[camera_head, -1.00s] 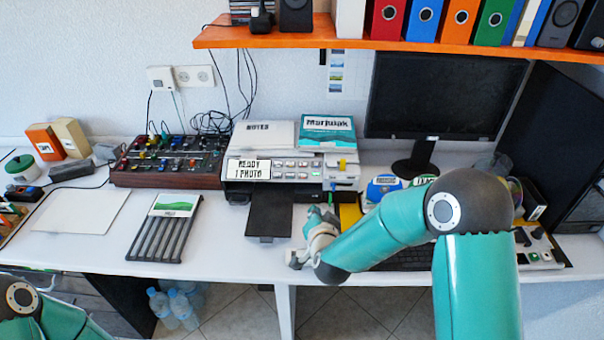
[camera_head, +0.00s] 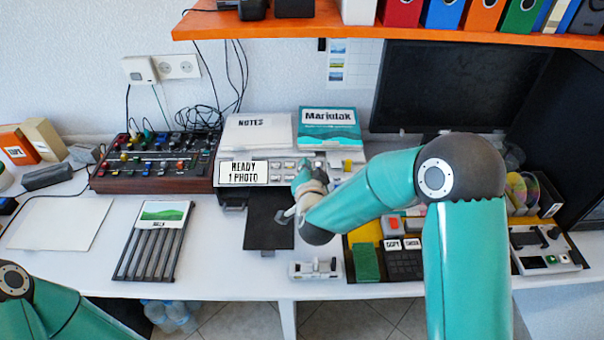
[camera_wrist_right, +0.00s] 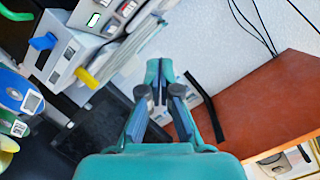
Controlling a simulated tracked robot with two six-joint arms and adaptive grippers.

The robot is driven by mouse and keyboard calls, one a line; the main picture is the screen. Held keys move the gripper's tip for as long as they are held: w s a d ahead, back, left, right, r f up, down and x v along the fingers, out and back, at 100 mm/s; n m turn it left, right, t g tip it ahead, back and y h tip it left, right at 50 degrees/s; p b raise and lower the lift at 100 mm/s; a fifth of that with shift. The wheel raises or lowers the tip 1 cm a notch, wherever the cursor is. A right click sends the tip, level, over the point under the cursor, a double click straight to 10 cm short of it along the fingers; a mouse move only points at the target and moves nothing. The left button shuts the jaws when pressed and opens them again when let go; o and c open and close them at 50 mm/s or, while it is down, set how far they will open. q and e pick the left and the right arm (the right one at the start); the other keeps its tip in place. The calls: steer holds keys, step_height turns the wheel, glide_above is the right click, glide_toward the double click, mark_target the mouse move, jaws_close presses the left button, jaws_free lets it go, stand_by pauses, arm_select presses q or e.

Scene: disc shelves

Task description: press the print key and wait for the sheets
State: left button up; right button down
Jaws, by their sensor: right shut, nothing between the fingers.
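The printer (camera_head: 228,193) stands at the middle back of the desk. A row of small pale keys (camera_head: 283,165) lies right of the display; I cannot read which is the print key. The black output tray (camera_head: 262,232) sticks out in front, with no sheet visible on it. My right gripper (camera_head: 303,172) is shut and empty at the right end of the keys, hiding part of the panel; I cannot tell whether it touches. The right wrist view shows its closed teal fingertips (camera_wrist_right: 160,82). My left arm shows at lower left, its gripper out of frame.
A notes stack (camera_head: 258,135) and a teal Marjulak book (camera_head: 328,128) lie on the printer. A mixer (camera_head: 150,165) stands left. A black rack (camera_head: 152,245), white stapler-like device (camera_head: 315,270) and green sponge (camera_head: 366,262) sit in front. An orange shelf (camera_head: 400,36) overhangs the back.

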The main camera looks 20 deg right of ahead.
steer(key=shift+w+f, duration=0.1)
steer(key=shift+w, duration=0.05)
steer(key=w+d+f+b, duration=0.1)
steer(key=w+f+b, duration=0.3)
steer(key=f, duration=0.3)
steer(key=shift+f+b, duration=0.35)
steer(key=shift+b, duration=0.15)
steer(key=shift+d, duration=0.1)
steer(key=shift+f, duration=0.1)
stand_by(1.1)
steer(key=shift+w+f+b, duration=0.15)
steer(key=shift+f+b, duration=0.05)
steer(key=shift+b, duration=0.45)
